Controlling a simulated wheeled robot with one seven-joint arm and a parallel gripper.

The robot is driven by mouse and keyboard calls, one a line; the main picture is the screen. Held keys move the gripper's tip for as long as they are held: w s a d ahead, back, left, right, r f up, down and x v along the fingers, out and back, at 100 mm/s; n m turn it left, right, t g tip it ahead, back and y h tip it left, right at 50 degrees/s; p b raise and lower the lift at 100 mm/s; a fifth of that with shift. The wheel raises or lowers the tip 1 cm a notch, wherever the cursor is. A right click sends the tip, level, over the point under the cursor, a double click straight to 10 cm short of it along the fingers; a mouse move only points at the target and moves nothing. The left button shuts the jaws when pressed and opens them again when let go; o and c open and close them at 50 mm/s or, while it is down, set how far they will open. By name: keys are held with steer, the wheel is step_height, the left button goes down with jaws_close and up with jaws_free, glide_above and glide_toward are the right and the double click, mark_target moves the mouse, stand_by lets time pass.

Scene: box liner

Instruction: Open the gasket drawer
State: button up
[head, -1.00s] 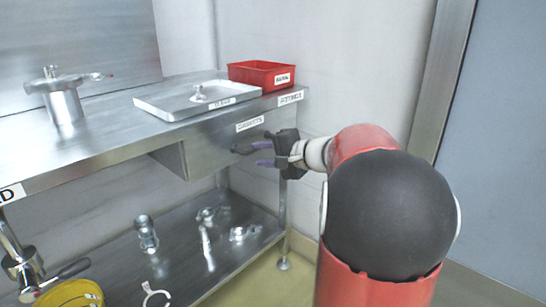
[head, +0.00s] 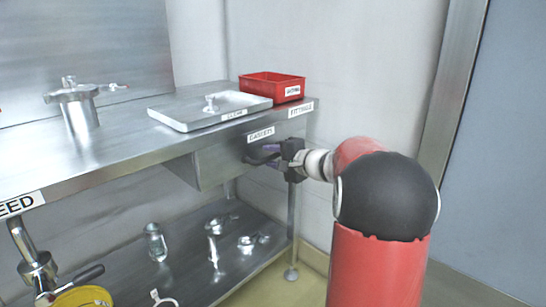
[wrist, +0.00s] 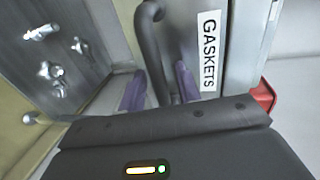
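The gasket drawer (head: 222,163) is a grey metal box under the worktop, its front about flush with the worktop edge. The GASKETS label (head: 261,134) is above its dark bar handle (head: 256,158); in the wrist view the label (wrist: 209,50) is right of the curved handle (wrist: 150,40). My gripper (head: 270,156) is at the drawer front. In the wrist view its purple fingers (wrist: 160,88) stand apart on either side of the handle. The gripper looks open, with the handle between the fingers; I cannot tell whether either finger touches it.
On the worktop (head: 110,150) are a metal tray (head: 180,121), a red bin (head: 272,86) labelled FITTINGS at the edge, and a metal pot (head: 80,112). Several metal fittings lie on the lower shelf (head: 195,255). A table leg (head: 291,230) stands below my gripper.

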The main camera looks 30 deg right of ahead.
steer(key=shift+c, duration=0.2)
jaws_close()
